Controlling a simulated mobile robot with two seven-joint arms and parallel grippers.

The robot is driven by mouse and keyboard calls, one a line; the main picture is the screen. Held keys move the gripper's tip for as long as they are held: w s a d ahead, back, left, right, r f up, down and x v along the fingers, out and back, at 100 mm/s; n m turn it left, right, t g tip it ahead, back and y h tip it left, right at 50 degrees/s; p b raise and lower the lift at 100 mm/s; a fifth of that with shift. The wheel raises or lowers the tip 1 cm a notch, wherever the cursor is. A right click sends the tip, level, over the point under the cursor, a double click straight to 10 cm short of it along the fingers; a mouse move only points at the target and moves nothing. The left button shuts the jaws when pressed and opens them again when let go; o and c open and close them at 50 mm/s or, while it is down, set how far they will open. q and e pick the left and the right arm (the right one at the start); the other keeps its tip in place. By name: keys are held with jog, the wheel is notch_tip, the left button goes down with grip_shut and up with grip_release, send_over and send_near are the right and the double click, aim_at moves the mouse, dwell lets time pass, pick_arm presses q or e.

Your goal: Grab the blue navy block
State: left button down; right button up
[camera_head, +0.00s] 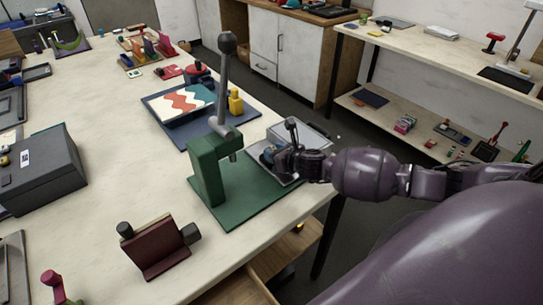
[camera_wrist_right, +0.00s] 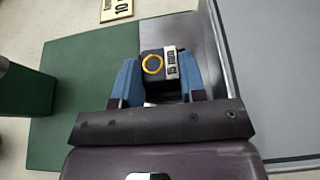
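A dark, near-black block (camera_wrist_right: 160,65) with a yellow ring and a pale label lies between the two blue fingers of my right gripper (camera_wrist_right: 157,72) in the right wrist view. The fingers flank the block closely; I cannot tell whether they press on it. I cannot be sure its colour is navy. In the head view my right gripper (camera_head: 291,158) is low over a grey plate at the table's right edge, beside the green press. There the block is hard to tell from the dark gripper parts. My left gripper is not in view.
A green press (camera_head: 207,168) with a tall grey lever stands on a green base (camera_head: 245,206) just left of my right gripper. A navy mat (camera_head: 184,131) with a patterned board lies behind it. A dark red holder (camera_head: 159,254) stands in front. A dark grey box (camera_head: 42,170) is at left.

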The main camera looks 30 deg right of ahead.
jog(key=c, duration=0.5)
jog(key=shift+o, duration=0.2)
notch_tip(320, 180, up, 20)
dwell(1.1)
